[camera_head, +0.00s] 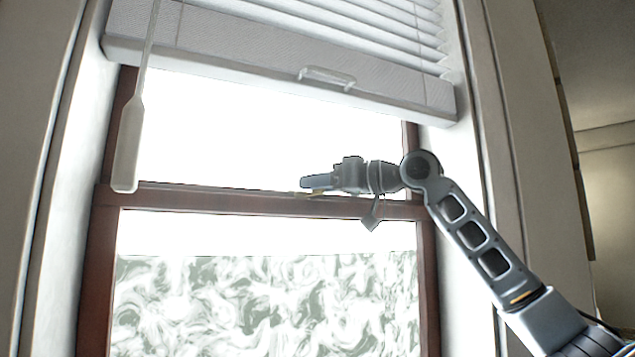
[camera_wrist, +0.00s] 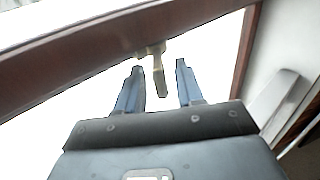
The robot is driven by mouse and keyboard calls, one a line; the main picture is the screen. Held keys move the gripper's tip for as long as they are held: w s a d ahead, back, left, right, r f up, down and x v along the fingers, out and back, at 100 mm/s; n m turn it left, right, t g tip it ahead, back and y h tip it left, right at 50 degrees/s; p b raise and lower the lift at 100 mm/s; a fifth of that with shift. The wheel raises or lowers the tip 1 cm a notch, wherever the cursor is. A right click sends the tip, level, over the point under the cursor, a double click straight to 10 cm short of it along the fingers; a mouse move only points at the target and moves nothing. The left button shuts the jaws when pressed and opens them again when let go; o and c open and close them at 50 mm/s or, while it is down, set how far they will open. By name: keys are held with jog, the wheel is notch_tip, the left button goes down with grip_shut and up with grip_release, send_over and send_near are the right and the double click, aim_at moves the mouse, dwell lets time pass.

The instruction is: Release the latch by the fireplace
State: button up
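The latch is a small brass-coloured piece (camera_head: 309,194) on the brown middle rail (camera_head: 230,202) of a sash window. In the wrist view the latch (camera_wrist: 158,72) hangs from the rail (camera_wrist: 70,70) with its lever reaching between my two fingers. My gripper (camera_head: 303,186) comes in from the right at rail height, its fingers pointing left. In the wrist view my gripper (camera_wrist: 160,66) is open, with a gap on each side of the lever. In the head view my fingers partly hide the latch.
A white blind (camera_head: 260,55) with a handle (camera_head: 327,77) hangs above my gripper. A pale wand (camera_head: 128,145) hangs at the left. Patterned frosted glass (camera_head: 270,300) fills the lower pane. The white right window reveal (camera_head: 462,220) is close to my arm.

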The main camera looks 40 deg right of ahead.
grip_shut()
dwell(0.4)
jog(key=shift+a, duration=0.2)
jog(key=shift+w+a+m+g+h+b, duration=0.1)
jog(key=shift+a+m+h+b, duration=0.3)
jog(key=shift+m+h, duration=1.15)
jog(key=shift+a+m+g+h+b, duration=0.1)
jog(key=shift+a+m+h+b, duration=0.55)
jog(key=shift+h, duration=1.6)
jog(key=shift+w+a+m+g+h+b, duration=0.1)
jog(key=shift+a+m+h+b, duration=0.1)
jog(key=shift+m+h, duration=1.45)
jog(key=shift+h, duration=0.45)
grip_release()
jog(key=shift+s, duration=0.15)
